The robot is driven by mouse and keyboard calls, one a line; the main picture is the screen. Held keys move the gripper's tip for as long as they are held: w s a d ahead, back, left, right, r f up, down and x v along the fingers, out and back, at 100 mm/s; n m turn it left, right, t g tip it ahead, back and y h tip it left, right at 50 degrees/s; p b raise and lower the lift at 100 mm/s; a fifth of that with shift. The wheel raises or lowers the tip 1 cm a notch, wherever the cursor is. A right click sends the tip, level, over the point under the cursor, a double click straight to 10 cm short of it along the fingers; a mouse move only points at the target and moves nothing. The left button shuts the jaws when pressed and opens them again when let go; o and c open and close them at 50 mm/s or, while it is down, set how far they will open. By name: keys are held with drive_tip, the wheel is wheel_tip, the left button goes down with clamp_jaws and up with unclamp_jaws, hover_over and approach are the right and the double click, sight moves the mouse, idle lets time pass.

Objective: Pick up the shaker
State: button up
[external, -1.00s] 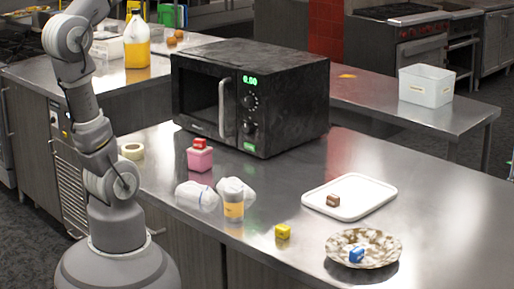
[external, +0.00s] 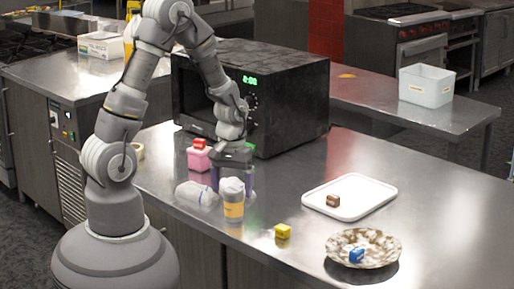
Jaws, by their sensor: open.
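The likely shaker is an upright container (external: 233,209) with a yellow-orange label and a pale top, near the front edge of the steel counter. A white, rounded item (external: 195,195) lies on the counter just left of it. My gripper (external: 232,181) points down, open, right behind or above the upright container's top. One finger shows to each side of that top. I cannot tell whether the fingers are around it or behind it, or whether they touch it. Another white item beside the container is mostly hidden.
A black microwave (external: 285,105) stands behind my gripper. A pink box (external: 198,160) with a red block (external: 199,144) is left of it. A yellow block (external: 283,231), patterned plate (external: 387,249) with a blue block, and white tray (external: 375,191) with a brown block stand right.

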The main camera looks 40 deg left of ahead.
sight(234, 206)
drive_tip(key=f+b, duration=0.1)
drive_tip(key=f, duration=0.1)
drive_tip(key=f+b, duration=0.1)
drive_tip(key=f, duration=0.1)
drive_tip(key=f+b, duration=0.1)
drive_tip(key=f, duration=0.2)
drive_tip(key=shift+w, duration=0.3)
drive_tip(key=c, duration=1.3)
